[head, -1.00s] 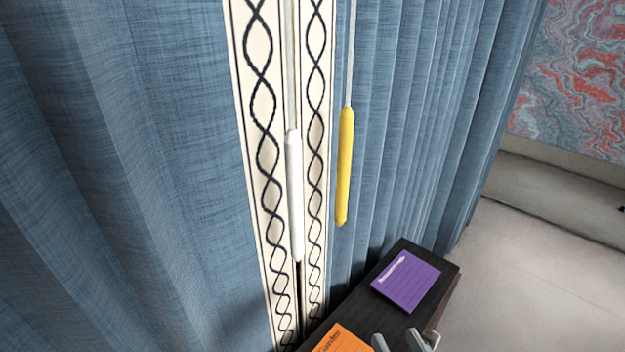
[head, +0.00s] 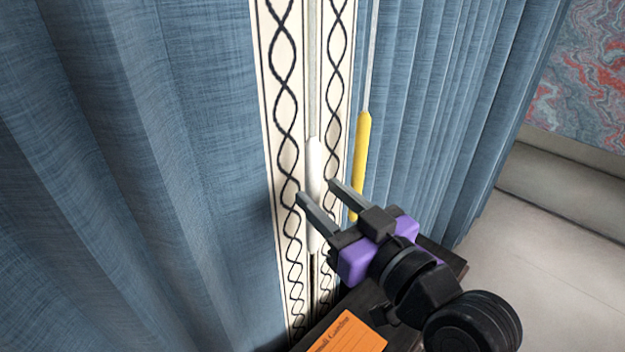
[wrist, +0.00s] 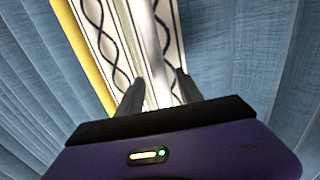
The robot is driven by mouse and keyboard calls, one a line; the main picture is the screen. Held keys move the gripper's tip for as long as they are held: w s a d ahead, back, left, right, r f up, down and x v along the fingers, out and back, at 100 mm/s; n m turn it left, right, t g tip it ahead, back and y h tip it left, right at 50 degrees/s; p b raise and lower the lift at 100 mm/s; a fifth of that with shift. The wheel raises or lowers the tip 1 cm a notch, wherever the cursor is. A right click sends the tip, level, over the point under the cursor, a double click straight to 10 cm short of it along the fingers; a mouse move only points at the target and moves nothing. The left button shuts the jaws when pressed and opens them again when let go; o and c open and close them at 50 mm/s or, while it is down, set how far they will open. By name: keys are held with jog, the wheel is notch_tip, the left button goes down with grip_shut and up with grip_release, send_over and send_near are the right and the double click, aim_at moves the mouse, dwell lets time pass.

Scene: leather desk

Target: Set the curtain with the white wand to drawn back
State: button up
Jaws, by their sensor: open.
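The white wand (head: 315,165) hangs upright at the seam where the two patterned cream borders meet; it also shows in the wrist view (wrist: 150,40). The left blue curtain (head: 150,150) is spread out, its border (head: 283,100) beside the right curtain's border. My gripper (head: 316,190) is open, its fingertips on either side of the wand's lower half in the head view. In the wrist view the wand runs down between the fingers (wrist: 160,88). I cannot tell whether either finger touches it. The wand's lower end is partly close behind the fingers.
A yellow wand (head: 363,140) hangs just right, in front of the right blue curtain (head: 430,110); it shows left in the wrist view (wrist: 85,50). A dark desk surface with an orange book (head: 348,335) lies below, partly hidden by my arm.

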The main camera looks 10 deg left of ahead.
aim_at(317, 191)
jog(key=shift+p+x, duration=0.35)
jog(key=shift+x, duration=1.5)
grip_shut()
